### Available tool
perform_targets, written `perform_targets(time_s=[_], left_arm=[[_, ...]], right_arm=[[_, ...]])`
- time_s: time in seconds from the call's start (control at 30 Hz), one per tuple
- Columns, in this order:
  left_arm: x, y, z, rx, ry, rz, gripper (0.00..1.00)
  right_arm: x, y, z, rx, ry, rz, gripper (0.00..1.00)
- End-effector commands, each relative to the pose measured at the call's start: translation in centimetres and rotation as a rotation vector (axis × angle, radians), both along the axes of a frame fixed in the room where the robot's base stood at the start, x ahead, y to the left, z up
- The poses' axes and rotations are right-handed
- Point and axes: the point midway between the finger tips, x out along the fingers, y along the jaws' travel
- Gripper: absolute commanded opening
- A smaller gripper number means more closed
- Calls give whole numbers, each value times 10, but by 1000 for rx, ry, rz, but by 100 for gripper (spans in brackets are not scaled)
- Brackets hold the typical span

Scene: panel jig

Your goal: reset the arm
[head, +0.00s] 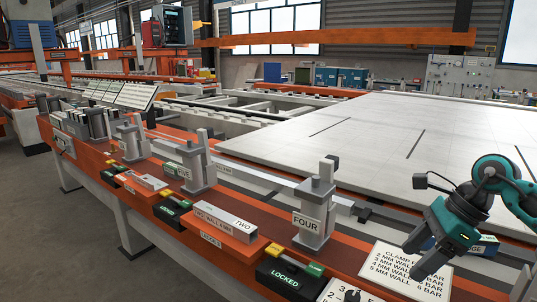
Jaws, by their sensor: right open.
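My right arm comes in from the right edge, and its teal and dark grey gripper (424,254) hangs above the orange rail of the jig. Its jaws are open, and I see nothing held between them. It hangs in front of a printed sign (405,276) listing clamp pressures by wall thickness, and hides part of it. I cannot tell how high above the sign the fingers are. My left arm and gripper are not in view.
A grey clamp marked FOUR (314,212) stands left of my gripper. A wide pale panel (370,140) fills the space behind.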

Motion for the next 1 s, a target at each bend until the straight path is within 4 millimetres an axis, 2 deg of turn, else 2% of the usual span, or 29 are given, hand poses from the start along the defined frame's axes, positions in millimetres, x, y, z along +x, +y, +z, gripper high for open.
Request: perform_targets(time_s=[0.03, 0.17, 0.3, 0.4, 0.47, 0.57, 0.67, 0.77, 0.87, 0.93, 0.97, 1.0], left_arm=[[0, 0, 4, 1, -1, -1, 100], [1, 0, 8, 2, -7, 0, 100], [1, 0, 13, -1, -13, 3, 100], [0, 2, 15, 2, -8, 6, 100], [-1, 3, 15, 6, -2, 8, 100], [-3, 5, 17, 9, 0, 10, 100], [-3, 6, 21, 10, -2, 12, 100], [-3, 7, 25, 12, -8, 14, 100], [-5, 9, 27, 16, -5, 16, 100], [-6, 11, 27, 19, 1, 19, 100], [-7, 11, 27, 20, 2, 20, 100], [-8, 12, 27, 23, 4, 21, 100]], right_arm=[[-6, 28, -11, 98, 28, 4, 66], [-16, 86, -20, 353, 87, -46, 66], [-31, 145, -17, 684, 211, -163, 66], [-40, 178, -8, 958, 354, -311, 66], [-43, 189, -2, 1123, 456, -425, 66], [-42, 194, 2, 1380, 652, -653, 66], [-39, 184, -7, 1607, 865, -923, 66], [-41, 164, -33, 1798, 1093, -1231, 66], [-54, 140, -75, 1945, 1323, -1577, 66], [-73, 125, -110, 2015, 1480, -1835, 66], [-83, 119, -124, -1951, -1478, 1861, 66], [-98, 113, -143, -1804, -1423, 1830, 66]])
